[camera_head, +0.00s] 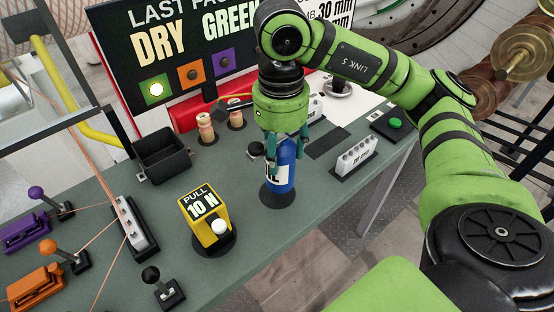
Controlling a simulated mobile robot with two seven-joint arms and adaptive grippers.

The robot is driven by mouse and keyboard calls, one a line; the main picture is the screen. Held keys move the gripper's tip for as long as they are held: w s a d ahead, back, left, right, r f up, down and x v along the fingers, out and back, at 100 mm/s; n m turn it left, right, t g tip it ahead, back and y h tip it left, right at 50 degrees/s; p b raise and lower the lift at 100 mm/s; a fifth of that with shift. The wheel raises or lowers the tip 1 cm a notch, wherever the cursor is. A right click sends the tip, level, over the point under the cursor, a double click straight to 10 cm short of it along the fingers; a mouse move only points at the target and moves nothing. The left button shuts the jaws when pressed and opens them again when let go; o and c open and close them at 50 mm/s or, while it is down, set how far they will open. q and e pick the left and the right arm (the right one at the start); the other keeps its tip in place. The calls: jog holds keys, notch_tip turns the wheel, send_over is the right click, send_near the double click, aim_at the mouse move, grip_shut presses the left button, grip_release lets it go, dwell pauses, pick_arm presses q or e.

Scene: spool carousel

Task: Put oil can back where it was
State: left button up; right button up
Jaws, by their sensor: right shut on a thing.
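A blue oil can (280,176) with a white label stands upright in the middle of the grey-green table, at a dark round spot (277,199). My right gripper (287,145) points down from above and is shut around the upper part of the can. The fingers partly hide the can's top. I cannot tell whether the can's base touches the table or hangs just above it. My left gripper is not in the view.
A yellow pull gauge (208,225) stands front left of the can. A black bin (163,155) and spools (206,127) stand behind left. A white slotted rack (355,157) and a green button (396,122) are right. Levers (162,288) line the left side.

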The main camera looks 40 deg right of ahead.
jog(key=shift+w+f, duration=0.45)
notch_tip(320, 180, down, 3)
jog(key=shift+f+p, duration=0.1)
jog(key=shift+p, duration=0.6)
jog(key=shift+f, duration=0.25)
jog(key=shift+f+b, duration=0.2)
jog(key=shift+b, duration=0.1)
jog(key=o, duration=1.4)
jog(key=shift+c, duration=0.2)
jog(key=shift+r, duration=0.1)
notch_tip(320, 180, up, 12)
jog(key=shift+a+r, duration=0.1)
jog(key=shift+r, duration=0.05)
